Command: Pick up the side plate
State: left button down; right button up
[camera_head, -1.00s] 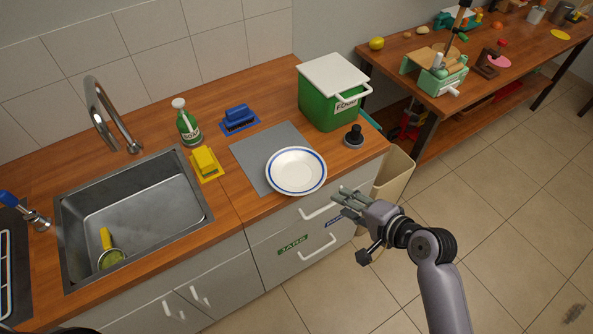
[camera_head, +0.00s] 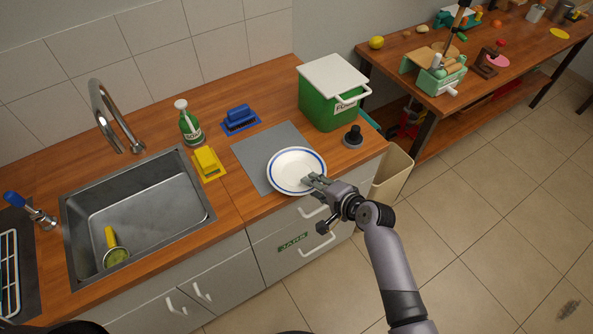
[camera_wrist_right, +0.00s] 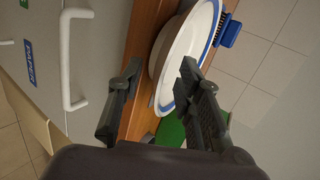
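The side plate (camera_head: 292,168) is white with a blue ring near its rim. It lies on a grey mat (camera_head: 262,143) at the front edge of the counter. My right gripper (camera_head: 309,181) is at the plate's front right rim in the head view. In the right wrist view the plate (camera_wrist_right: 188,48) shows beyond the two fingers (camera_wrist_right: 158,90), which stand apart. One finger overlaps the plate's rim in the picture; I cannot tell whether it touches. Nothing is held between the fingers. My left gripper is not in view.
A green food bin (camera_head: 328,100) with a white lid and a black knobbed object (camera_head: 353,136) stand right of the plate. A yellow sponge (camera_head: 207,161), blue brush (camera_head: 239,118) and green bottle (camera_head: 189,124) stand to the left. The sink (camera_head: 140,210) is further left. Drawer handles (camera_head: 319,246) project below the counter.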

jog(key=shift+w+a+f, duration=0.15)
jog(key=shift+w+a, duration=0.05)
jog(key=shift+w, duration=0.05)
jog(key=shift+c, duration=0.2)
grip_shut()
dwell(0.4)
